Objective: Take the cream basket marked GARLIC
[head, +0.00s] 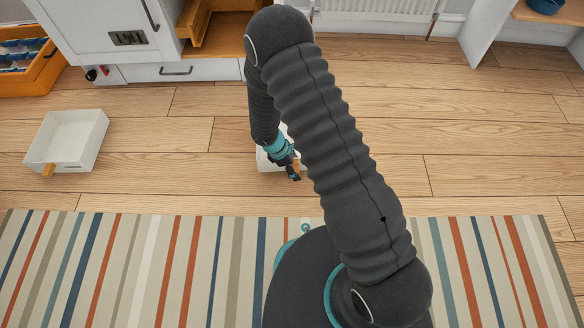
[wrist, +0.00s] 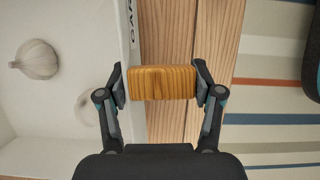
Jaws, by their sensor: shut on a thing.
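A cream basket (wrist: 95,100) fills the left of the wrist view, with garlic bulbs (wrist: 36,60) inside. Dark letters on its rim are partly cut off, so I cannot read the whole word. Its wooden handle (wrist: 180,82) sticks out from the front wall. My gripper (wrist: 162,84) is shut on this handle, one finger on each side. In the head view my gripper (head: 292,171) is low over the floor, and the basket (head: 263,161) is mostly hidden behind my arm.
Another cream basket (head: 76,139) with a wooden handle stands on the wooden floor at the left. A striped rug (head: 130,270) lies in front. A white cabinet (head: 108,30), an orange crate (head: 32,75) and a radiator (head: 385,10) line the back. Floor to the right is clear.

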